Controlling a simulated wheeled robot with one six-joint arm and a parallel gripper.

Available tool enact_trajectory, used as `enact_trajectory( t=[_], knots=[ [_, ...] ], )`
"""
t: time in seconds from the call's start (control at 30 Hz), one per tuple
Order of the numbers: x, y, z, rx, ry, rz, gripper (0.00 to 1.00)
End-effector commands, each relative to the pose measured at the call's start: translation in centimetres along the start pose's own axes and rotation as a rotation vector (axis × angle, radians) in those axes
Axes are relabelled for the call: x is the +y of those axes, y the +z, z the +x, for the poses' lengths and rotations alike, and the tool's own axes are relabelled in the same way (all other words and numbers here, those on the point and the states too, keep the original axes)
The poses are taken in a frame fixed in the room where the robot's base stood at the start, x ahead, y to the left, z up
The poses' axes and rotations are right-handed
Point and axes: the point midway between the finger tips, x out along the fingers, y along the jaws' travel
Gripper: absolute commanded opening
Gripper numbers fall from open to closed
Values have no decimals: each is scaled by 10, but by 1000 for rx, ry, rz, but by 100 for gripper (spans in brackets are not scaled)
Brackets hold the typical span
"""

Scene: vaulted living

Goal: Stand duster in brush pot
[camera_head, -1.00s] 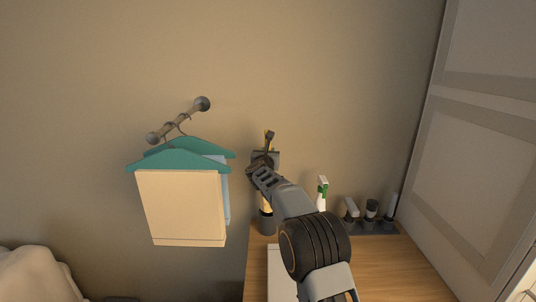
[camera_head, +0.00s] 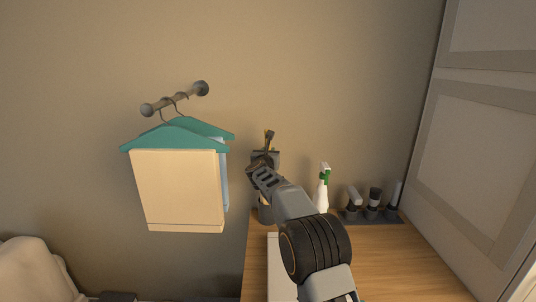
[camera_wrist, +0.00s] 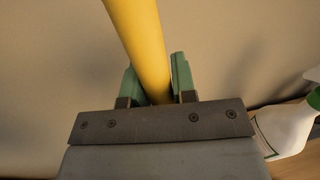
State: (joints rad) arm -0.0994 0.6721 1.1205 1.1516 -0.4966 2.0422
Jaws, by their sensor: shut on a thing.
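My gripper (camera_head: 264,165) is shut on the duster, whose thick yellow handle (camera_wrist: 141,45) stands between the green finger pads in the wrist view and leans a little. In the head view my gripper and arm hide most of the duster. A dark grey pot (camera_head: 265,215), which looks like the brush pot, stands at the back left corner of the wooden top, below my gripper and partly behind my arm. I cannot tell whether the duster's lower end is inside it or above it.
A white and green spray bottle (camera_head: 321,192) stands close right of my arm, and also shows in the wrist view (camera_wrist: 285,130). A dark rack (camera_head: 372,215) with several brushes is farther right. Teal hangers with cloths (camera_head: 180,190) hang at left.

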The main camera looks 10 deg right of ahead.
Motion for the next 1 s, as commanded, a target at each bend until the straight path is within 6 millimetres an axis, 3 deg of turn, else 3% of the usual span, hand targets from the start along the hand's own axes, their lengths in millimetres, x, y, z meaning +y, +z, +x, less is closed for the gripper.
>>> enact_trajectory(
  t=[0.17, 0.2, 0.5, 0.8, 1.0],
  knots=[
    [0, 1, 0, -1, 0, 0, 2],
    [0, 1, 0, -1, 0, 0, 26],
    [0, 1, 0, -1, 0, 0, 55],
    [0, 0, -2, 0, 0, 0, 55],
    [0, -3, -25, -1, 1, 0, 55]
  ],
)
